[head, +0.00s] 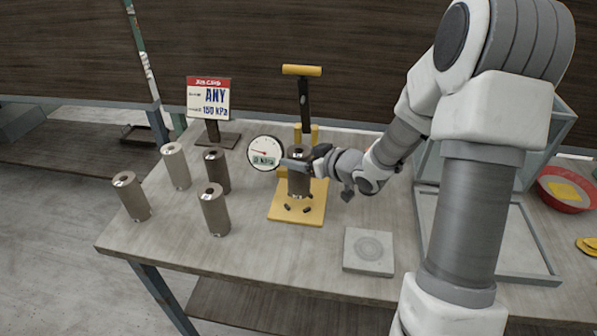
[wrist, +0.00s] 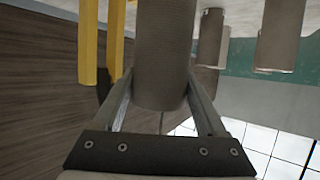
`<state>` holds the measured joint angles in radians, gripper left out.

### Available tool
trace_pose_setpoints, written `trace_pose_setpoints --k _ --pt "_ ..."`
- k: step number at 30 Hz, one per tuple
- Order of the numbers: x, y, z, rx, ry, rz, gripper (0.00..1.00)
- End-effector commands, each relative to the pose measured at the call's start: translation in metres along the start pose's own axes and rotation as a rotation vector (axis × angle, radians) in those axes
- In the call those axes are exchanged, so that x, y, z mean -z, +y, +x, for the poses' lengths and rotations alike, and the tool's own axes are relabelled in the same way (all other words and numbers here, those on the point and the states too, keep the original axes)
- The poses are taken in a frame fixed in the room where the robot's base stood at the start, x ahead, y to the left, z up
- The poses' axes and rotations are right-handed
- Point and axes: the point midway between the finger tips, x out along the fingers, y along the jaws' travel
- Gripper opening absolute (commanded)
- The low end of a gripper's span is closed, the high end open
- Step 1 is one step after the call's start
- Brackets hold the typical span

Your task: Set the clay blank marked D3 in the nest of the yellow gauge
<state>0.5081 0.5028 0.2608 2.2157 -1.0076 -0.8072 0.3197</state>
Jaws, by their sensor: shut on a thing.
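My gripper (head: 299,163) is shut on a dark grey-brown clay blank (head: 299,184). The blank stands upright over the base of the yellow gauge (head: 286,214), in front of its posts and under its handle. The round dial (head: 265,152) is left of the held blank.
Several other upright blanks (head: 131,196) stand on the table's left part, marks too small to read. A sign (head: 209,98) reads "ANY 150 kPa". A grey square plate (head: 369,262) lies right of the gauge. A red bowl (head: 565,198) is far right.

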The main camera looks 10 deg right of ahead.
Motion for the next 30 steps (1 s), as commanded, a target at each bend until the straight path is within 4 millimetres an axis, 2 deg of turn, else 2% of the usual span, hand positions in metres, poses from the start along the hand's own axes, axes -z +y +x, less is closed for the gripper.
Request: trace_pose_setpoints --k 4,10,23,24,27,30 --pt "-0.007 0.000 0.005 0.000 0.003 -0.001 0.00" --pt "-0.033 -0.001 0.016 0.001 0.003 0.000 0.00" --pt "-0.039 0.000 0.018 0.000 0.005 -0.002 0.00" --pt "-0.039 0.000 0.018 0.000 0.001 -0.001 0.81" --pt "-0.039 0.000 0.018 0.000 0.001 -0.001 0.99" --pt "-0.039 0.000 0.018 0.000 0.001 -0.001 1.00"
